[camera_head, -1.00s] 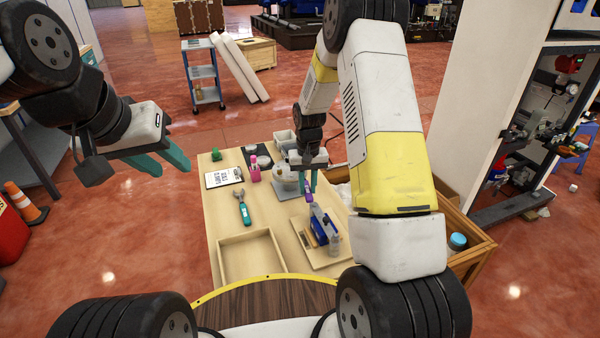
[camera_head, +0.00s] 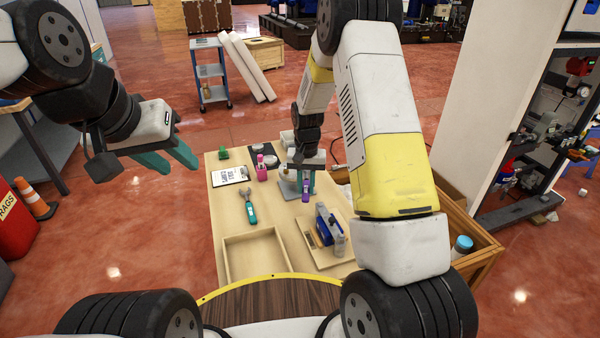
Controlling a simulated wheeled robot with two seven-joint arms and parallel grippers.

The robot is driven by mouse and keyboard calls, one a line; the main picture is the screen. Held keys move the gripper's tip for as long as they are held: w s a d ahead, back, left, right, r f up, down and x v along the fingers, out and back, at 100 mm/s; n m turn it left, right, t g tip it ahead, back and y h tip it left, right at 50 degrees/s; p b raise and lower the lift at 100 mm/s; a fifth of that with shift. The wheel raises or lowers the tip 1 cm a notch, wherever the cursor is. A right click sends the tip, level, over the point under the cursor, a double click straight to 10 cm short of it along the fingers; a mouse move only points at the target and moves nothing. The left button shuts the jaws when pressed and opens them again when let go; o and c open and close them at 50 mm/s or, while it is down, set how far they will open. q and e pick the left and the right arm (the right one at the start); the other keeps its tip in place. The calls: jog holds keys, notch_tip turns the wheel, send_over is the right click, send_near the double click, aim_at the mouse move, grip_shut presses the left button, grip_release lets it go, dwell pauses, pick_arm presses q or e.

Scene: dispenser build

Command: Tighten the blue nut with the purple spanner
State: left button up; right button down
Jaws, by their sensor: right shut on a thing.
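My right gripper (camera_head: 304,182) is shut on the purple spanner (camera_head: 306,191), which hangs down from its fingers over the table, behind the blue dispenser part. The blue part (camera_head: 325,229) stands with a grey, clear-looking piece on a light wooden board (camera_head: 326,258) at the right of the table. I cannot make out the blue nut at this size. My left gripper (camera_head: 170,160) is open and empty, in the air left of the table.
On the wooden table (camera_head: 235,214) lie a teal wrench (camera_head: 249,206), a white sheet (camera_head: 229,176), a pink bottle (camera_head: 261,170) and a green item (camera_head: 223,154). An empty wooden tray (camera_head: 254,258) is at the front left. A wooden crate (camera_head: 478,262) stands at the right.

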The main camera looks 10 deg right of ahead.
jog(key=shift+w+a+m, duration=0.2)
jog(key=shift+a+m, duration=0.4)
jog(key=shift+w+a+m, duration=0.15)
jog(key=shift+a+m, duration=0.4)
jog(key=shift+m, duration=0.05)
jog(key=shift+w+a+m, duration=0.3)
jog(key=shift+a+m, duration=0.25)
jog(key=shift+w+a+m, duration=0.3)
jog(key=shift+a+m, duration=0.25)
jog(key=shift+d, duration=0.15)
jog(key=shift+s+d+n, duration=0.3)
jog(key=shift+d+n, duration=0.05)
jog(key=shift+n, duration=0.25)
jog(key=shift+r, duration=0.15)
